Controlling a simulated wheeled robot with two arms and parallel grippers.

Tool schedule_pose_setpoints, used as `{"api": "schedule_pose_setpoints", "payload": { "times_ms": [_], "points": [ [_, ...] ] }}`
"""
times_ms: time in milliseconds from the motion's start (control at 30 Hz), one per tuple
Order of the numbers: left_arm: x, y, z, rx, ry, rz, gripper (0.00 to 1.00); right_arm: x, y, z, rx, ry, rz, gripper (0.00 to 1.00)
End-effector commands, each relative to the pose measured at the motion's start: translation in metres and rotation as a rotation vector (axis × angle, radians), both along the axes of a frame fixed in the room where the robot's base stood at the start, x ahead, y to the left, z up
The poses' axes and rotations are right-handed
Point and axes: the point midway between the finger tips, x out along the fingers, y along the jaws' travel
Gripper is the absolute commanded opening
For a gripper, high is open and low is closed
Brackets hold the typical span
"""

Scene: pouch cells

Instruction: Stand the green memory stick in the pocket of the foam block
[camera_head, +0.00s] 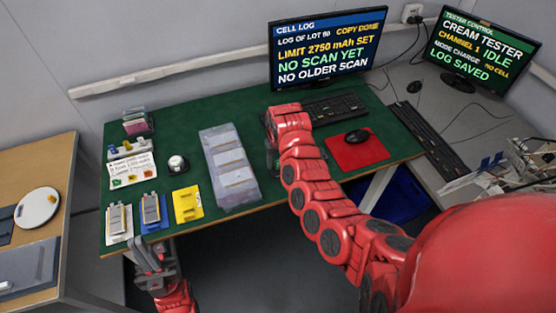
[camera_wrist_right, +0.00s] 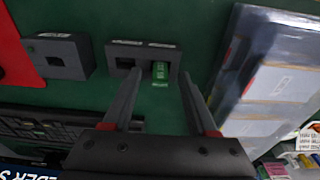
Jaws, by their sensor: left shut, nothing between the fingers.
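In the right wrist view, a green memory stick (camera_wrist_right: 160,72) with pale print sits at the right opening of a dark grey two-opening block (camera_wrist_right: 143,50). The block's left opening looks dark and empty. Another dark grey block (camera_wrist_right: 68,52) with a label and one opening lies to its left; I cannot tell for certain which is the foam block. My right gripper (camera_wrist_right: 161,76) is open, its fingertips on either side of the stick with gaps. In the head view my arm hides the stick and blocks. My left gripper (camera_head: 150,256) is shut and empty at the table's front left edge.
A clear case (camera_head: 229,168) stands mid-table, right of the blocks in the wrist view. A keyboard (camera_head: 338,108) and a mouse on a red mat (camera_head: 372,151) lie to the right. Small trays, a yellow holder (camera_head: 187,203) and a round device (camera_head: 177,164) fill the left.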

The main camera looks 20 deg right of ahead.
Motion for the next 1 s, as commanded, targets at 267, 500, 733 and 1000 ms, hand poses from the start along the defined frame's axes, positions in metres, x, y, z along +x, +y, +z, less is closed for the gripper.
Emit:
{"api": "schedule_pose_setpoints", "payload": {
  "times_ms": [267, 500, 733, 1000],
  "points": [
    [0.000, 0.000, -0.001, 0.000, 0.000, 0.000, 0.00, 0.000, 0.000, 0.002, 0.000, -0.001, 0.000, 0.58],
    [0.000, 0.000, -0.010, 0.000, 0.000, 0.000, 0.00, -0.001, 0.001, 0.026, 0.000, -0.008, 0.000, 0.58],
    [0.000, 0.000, -0.008, 0.000, 0.000, 0.000, 0.00, -0.008, -0.001, 0.079, 0.002, -0.005, -0.002, 0.58],
    [0.000, 0.000, 0.011, 0.000, 0.000, 0.000, 0.00, -0.015, -0.002, 0.124, 0.001, 0.002, -0.001, 0.58]
  ]
}}
